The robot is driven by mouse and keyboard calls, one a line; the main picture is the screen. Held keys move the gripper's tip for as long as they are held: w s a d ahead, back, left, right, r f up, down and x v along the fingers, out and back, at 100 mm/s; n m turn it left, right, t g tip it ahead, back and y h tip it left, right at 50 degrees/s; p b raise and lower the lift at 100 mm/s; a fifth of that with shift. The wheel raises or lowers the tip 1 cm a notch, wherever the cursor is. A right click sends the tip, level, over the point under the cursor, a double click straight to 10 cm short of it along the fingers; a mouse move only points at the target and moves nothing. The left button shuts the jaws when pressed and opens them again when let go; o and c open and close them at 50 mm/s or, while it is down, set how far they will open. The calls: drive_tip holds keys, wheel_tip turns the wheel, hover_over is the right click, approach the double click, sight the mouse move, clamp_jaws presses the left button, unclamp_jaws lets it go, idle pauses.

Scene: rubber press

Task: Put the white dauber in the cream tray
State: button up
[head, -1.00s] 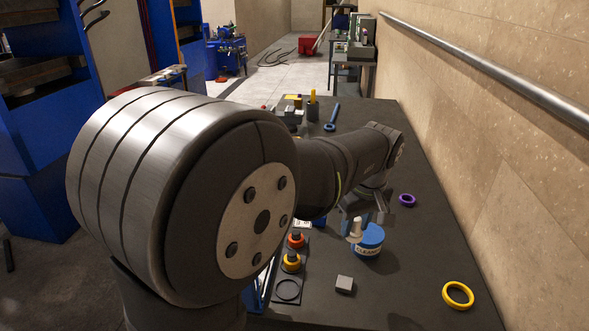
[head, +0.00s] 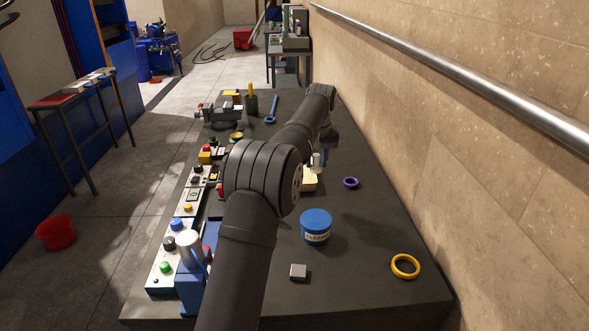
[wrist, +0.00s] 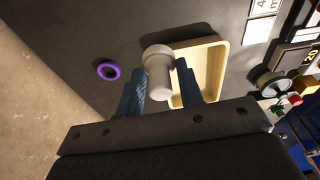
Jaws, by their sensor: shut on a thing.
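The white dauber (wrist: 157,60) is held between the two blue fingers of my gripper (wrist: 160,80) in the wrist view. In the head view the white dauber (head: 317,161) shows beside my arm, over the far right part of the cream tray (head: 309,184). In the wrist view the cream tray (wrist: 218,72) lies below and to the right of the dauber, which overlaps its left edge. The height of the dauber above the tray is hard to tell. My arm hides much of the tray and the fingers in the head view.
A purple ring (head: 350,183) lies right of the tray. A blue cleaner tub (head: 316,226), a grey block (head: 299,271) and a yellow ring (head: 405,266) are nearer on the bench. Control boxes line the left edge. The bench's right side has free room.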

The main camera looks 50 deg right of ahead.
drive_tip(key=shift+w+d+f+m, duration=0.3)
drive_tip(key=shift+w+d+f, duration=0.05)
drive_tip(key=shift+w+d, duration=0.15)
drive_tip(key=w+f, duration=0.2)
drive_tip(key=w, duration=0.1)
drive_tip(key=w+f, duration=0.2)
drive_tip(key=w, duration=0.2)
drive_tip(key=w+f, duration=0.3)
drive_tip(key=w, duration=0.1)
drive_tip(key=shift+w+a, duration=0.25)
drive_tip(key=shift+a, duration=0.05)
drive_tip(key=shift+f, duration=2.05)
drive_tip(key=shift+f, duration=0.15)
drive_tip(key=o, duration=0.7)
drive_tip(key=r, duration=0.4)
drive_tip(key=a+r, duration=0.1)
drive_tip(key=r, duration=0.3)
drive_tip(key=s+r, duration=0.1)
drive_tip(key=r, duration=0.3)
drive_tip(key=shift+s+a+r, duration=0.1)
drive_tip(key=shift+a, duration=0.05)
